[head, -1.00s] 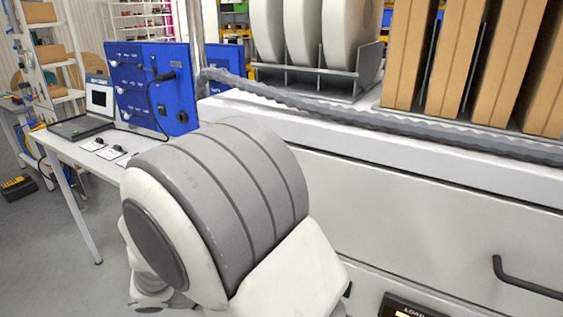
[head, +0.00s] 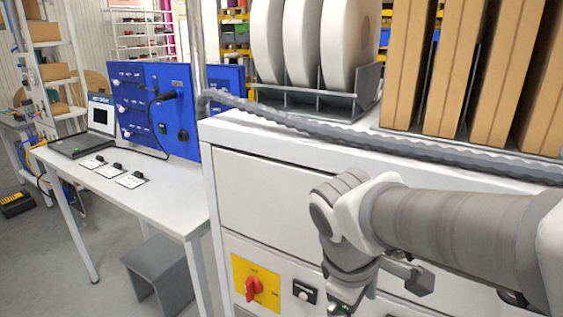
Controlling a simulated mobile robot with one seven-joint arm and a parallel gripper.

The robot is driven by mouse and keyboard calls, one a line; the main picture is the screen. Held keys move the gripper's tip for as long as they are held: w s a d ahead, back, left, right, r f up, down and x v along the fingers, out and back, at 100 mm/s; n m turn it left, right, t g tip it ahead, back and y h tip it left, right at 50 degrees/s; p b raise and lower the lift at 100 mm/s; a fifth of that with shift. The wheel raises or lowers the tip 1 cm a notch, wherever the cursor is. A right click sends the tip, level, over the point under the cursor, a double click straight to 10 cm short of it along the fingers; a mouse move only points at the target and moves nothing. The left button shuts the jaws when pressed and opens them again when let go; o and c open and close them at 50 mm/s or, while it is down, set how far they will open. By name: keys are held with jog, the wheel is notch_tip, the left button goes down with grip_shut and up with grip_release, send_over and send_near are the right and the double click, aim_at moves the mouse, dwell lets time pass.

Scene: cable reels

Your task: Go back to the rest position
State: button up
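My arm reaches in from the right edge of the head view, in front of the white cabinet (head: 262,190). Its wrist end is bent downward near the bottom middle. Grey parts at that end, probably of my gripper (head: 385,275), show low down and are partly hidden or cut off by the lower edge. Its fingers cannot be made out clearly, nor whether they hold anything. No contact between the arm and the cabinet can be made out.
White reels (head: 300,45) stand in a grey rack on the cabinet, beside upright brown boxes (head: 490,70). A grey cable runs along the cabinet's top. A red switch (head: 253,288) is on its front. Left are a white table (head: 150,190), blue panel (head: 158,105) and grey stool (head: 160,268).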

jog(key=s+d+r+m+t+y, duration=0.2)
jog(key=s+r+m+t, duration=0.2)
jog(key=m, duration=0.6)
jog(key=shift+d+r, duration=0.2)
jog(key=shift+r, duration=0.05)
